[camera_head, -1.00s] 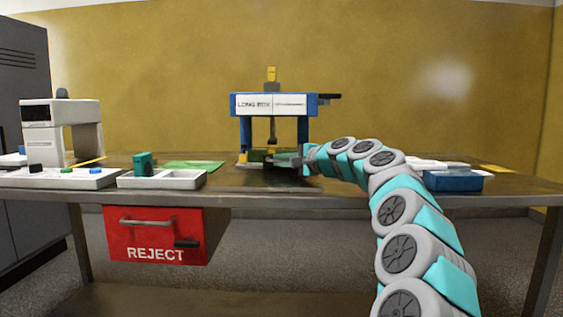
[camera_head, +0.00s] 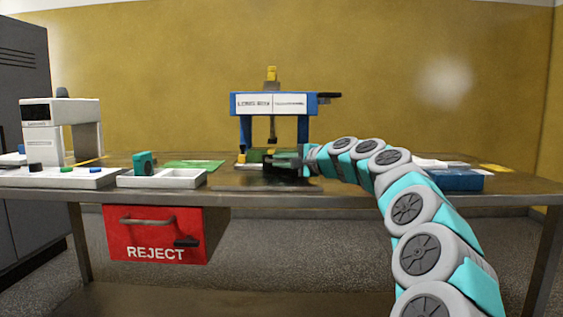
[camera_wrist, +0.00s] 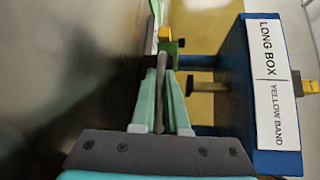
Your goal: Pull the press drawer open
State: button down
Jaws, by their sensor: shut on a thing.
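The press (camera_head: 246,130) is a blue frame with a white sign and a yellow-topped plunger, at the back middle of the bench. It also shows in the wrist view (camera_wrist: 236,70), with the sign "LONG BOX / YELLOW BAND". The press drawer (camera_head: 256,155) is the low green part at the press's foot, partly hidden by my gripper. My gripper (camera_head: 284,160) is at the front of the press. In the wrist view, its teal fingers (camera_wrist: 161,105) are shut on a dark grey bar, the drawer handle (camera_wrist: 160,85). How far the drawer is out is hard to tell.
A white divided tray (camera_head: 162,182), a green block (camera_head: 143,163) and a green sheet (camera_head: 195,164) lie left of the press. A blue tray (camera_head: 455,181) is at right. A red REJECT drawer (camera_head: 152,238) hangs under the bench. The bench front before the press is clear.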

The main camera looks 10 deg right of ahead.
jog(key=s+a, duration=0.1)
jog(key=s, duration=0.3)
jog(key=s+a, duration=0.1)
jog(key=s, duration=0.4)
jog(key=s+a, duration=0.2)
jog(key=s, duration=0.3)
jog(key=shift+s, duration=0.1)
jog(key=c, duration=0.9)
grip_release()
jog(key=v, duration=0.7)
jog(key=shift+s+d, duration=0.2)
jog(key=shift+s, duration=0.15)
